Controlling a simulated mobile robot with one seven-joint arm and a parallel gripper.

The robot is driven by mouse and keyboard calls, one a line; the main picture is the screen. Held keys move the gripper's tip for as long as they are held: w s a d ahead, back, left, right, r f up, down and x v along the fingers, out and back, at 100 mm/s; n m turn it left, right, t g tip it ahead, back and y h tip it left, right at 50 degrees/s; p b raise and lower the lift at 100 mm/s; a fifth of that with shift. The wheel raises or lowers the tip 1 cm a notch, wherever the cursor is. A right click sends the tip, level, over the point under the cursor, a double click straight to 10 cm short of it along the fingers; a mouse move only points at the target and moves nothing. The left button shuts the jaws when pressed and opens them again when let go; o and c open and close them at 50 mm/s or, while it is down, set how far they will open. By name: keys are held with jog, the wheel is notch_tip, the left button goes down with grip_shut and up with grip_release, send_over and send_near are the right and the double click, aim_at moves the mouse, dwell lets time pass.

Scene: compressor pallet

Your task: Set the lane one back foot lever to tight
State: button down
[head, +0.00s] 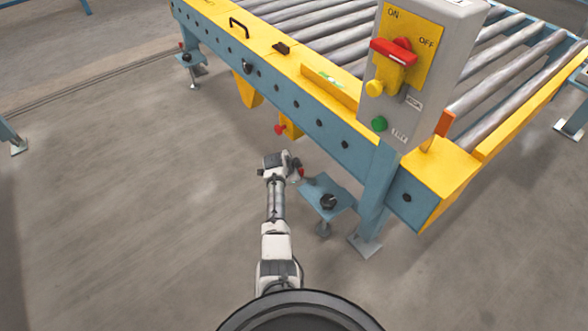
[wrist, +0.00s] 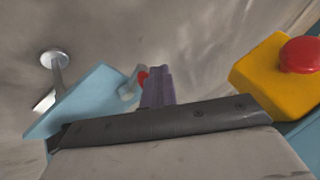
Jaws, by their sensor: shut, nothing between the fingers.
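In the head view a blue foot plate (head: 318,187) with a black knob juts from the conveyor's near leg, and a small red tip (head: 300,172) shows at its left end. My gripper (head: 292,165) is right beside this red tip. In the wrist view my gripper's shut fingers (wrist: 157,88) point forward, and a red tip (wrist: 143,79) shows partly hidden just left of them, by the light blue plate (wrist: 90,100). I cannot tell whether the fingers touch it. Most of the lever is hidden, so its setting cannot be read. Another foot (head: 190,58) with a small red tip stands at the far left.
A yellow box with a red button (head: 279,129) hangs under the blue beam; it is close at right in the wrist view (wrist: 268,78). A grey control box (head: 407,115) stands above the leg. The floor left of my arm is clear.

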dwell(0.4)
jog(key=p+v, duration=1.4)
jog(key=shift+p, duration=0.35)
